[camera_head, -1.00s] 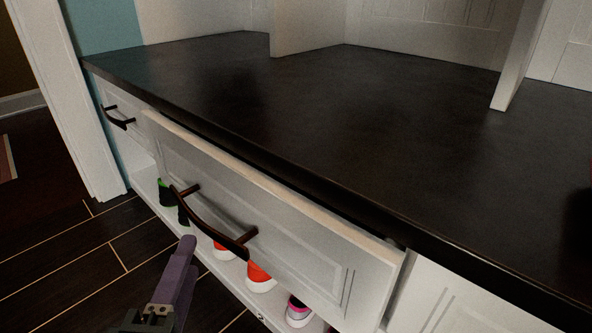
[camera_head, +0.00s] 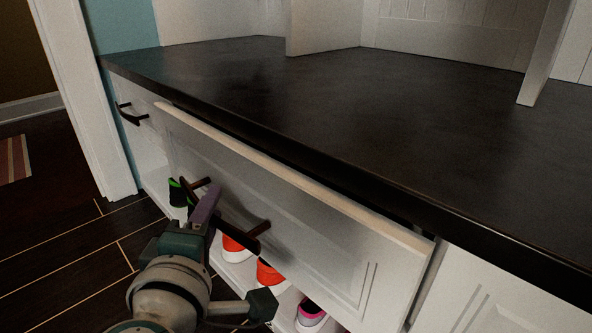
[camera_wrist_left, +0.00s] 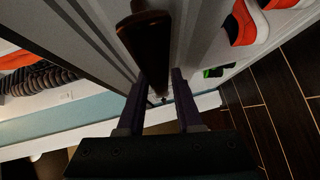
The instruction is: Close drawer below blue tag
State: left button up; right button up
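The wide white drawer (camera_head: 300,215) under the dark countertop stands partly pulled out, its top edge showing in front of the counter. Its dark bar handle (camera_head: 243,236) runs along its front. My left gripper (camera_head: 206,207) is at the handle's left part and hides some of it. In the left wrist view its two purple fingers (camera_wrist_left: 158,85) are apart, with the handle (camera_wrist_left: 148,45) showing between and beyond them. I cannot tell whether they touch it. No blue tag shows. My right gripper is not in view.
A smaller drawer with a dark handle (camera_head: 131,115) is at the left, looking shut. Shoes (camera_head: 268,272) stand on the low shelf beneath the drawers. The dark countertop (camera_head: 330,120) is clear. Dark floor (camera_head: 60,240) lies open at the left.

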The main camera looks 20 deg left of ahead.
pick_arm(q)
grip_shut()
dwell(1.1)
